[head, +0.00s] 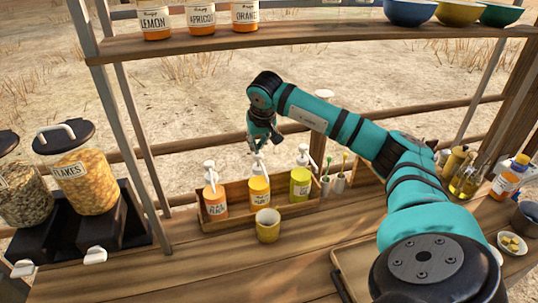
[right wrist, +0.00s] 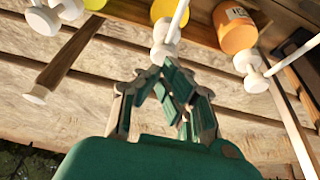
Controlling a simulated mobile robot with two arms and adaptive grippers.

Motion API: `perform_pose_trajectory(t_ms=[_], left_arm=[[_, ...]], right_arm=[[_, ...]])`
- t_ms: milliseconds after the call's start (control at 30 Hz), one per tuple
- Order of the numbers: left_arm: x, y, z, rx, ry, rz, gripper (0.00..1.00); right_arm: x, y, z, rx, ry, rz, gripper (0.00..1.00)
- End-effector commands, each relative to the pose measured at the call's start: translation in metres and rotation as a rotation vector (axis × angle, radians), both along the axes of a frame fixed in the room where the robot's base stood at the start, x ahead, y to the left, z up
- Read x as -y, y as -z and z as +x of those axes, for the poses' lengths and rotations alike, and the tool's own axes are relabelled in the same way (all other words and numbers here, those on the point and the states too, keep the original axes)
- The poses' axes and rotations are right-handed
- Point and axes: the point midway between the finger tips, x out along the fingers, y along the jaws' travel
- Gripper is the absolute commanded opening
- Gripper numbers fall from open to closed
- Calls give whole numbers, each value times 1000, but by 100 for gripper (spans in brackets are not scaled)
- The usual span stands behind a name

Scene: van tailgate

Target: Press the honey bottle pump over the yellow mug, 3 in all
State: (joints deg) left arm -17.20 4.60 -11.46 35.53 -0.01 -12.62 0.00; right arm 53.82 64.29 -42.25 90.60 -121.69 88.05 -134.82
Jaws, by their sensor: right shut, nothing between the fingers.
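Three pump bottles with white pump heads stand in a wooden tray (head: 228,222): an orange one (head: 215,203), an amber-yellow one (head: 259,192) and a yellow-green one (head: 300,183). Their labels are too small to read surely; the middle one may be the honey bottle. The yellow mug (head: 267,228) stands upright before the middle bottle. My right gripper (head: 261,145) is shut and empty, just above the middle pump head. In the right wrist view its fingertips (right wrist: 163,80) are close below the middle bottle's white pump (right wrist: 163,52); contact cannot be told. My left gripper is out of view.
Cups with brushes (head: 333,183) stand right of the tray. Flake dispensers (head: 85,180) stand at the left. A shelf (head: 320,33) with jars and bowls spans above. Bottles and a small bowl (head: 512,244) are at the right. The counter left of the mug is clear.

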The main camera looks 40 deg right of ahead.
Motion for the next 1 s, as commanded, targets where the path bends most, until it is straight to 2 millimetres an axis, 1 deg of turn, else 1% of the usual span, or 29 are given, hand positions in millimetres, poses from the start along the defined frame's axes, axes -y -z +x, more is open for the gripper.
perform_pose_trajectory(t_ms=[233, 1000], left_arm=[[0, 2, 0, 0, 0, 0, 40], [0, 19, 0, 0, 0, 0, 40]], right_arm=[[0, 3, 0, 0, 0, 0, 0], [0, 32, -1, -4, 0, -1, 0]])
